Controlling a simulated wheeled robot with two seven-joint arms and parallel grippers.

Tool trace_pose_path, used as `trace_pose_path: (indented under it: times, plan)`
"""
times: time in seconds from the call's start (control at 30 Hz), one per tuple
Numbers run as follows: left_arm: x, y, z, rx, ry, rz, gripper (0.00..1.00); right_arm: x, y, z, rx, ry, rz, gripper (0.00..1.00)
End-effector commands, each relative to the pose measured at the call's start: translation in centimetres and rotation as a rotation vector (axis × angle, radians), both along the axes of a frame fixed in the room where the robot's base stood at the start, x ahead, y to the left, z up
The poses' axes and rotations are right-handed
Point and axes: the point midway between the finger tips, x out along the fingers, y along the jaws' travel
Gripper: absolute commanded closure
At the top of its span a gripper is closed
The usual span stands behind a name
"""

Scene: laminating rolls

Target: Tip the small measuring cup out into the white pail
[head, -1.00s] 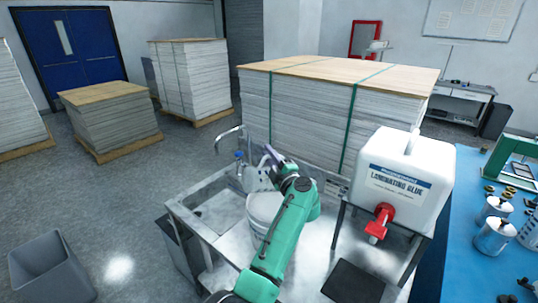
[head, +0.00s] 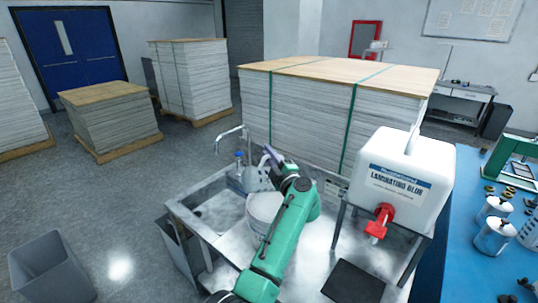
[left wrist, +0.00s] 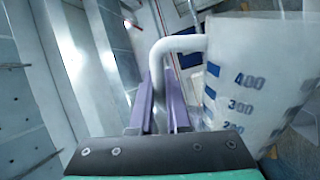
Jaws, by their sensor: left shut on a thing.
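The small measuring cup (head: 256,178) is translucent white with blue marks and is held above the white pail (head: 262,208) on the steel sink counter. My arm covers part of the pail's right side, and its inside is hard to see. My left gripper (head: 271,157) is shut on the cup's handle. In the left wrist view the purple fingers (left wrist: 158,88) close around the white handle, and the cup (left wrist: 245,85) shows its marks 400, 300 and lower. I cannot tell its exact tilt or what is in it. My right gripper is out of view.
A laminating glue container (head: 402,180) with a red tap sits on a stand to the right. A black mat (head: 353,282) lies on the counter. A tall board stack (head: 310,115) is behind.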

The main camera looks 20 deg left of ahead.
Motion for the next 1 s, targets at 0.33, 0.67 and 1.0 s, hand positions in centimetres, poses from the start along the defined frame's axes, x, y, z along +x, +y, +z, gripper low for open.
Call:
trace_pose_path:
  times: [0.33, 0.67, 1.0]
  plan:
    - [0.0, 0.0, 0.0, 0.001, -0.001, 0.0, 1.0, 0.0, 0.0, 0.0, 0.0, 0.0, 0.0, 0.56]
    - [-0.5, 0.5, 0.1, -0.036, -0.034, -0.002, 1.0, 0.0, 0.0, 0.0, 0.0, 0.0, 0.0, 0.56]
    - [-1.7, 1.7, 0.3, -0.117, -0.117, -0.006, 1.0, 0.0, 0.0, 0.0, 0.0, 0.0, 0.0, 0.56]
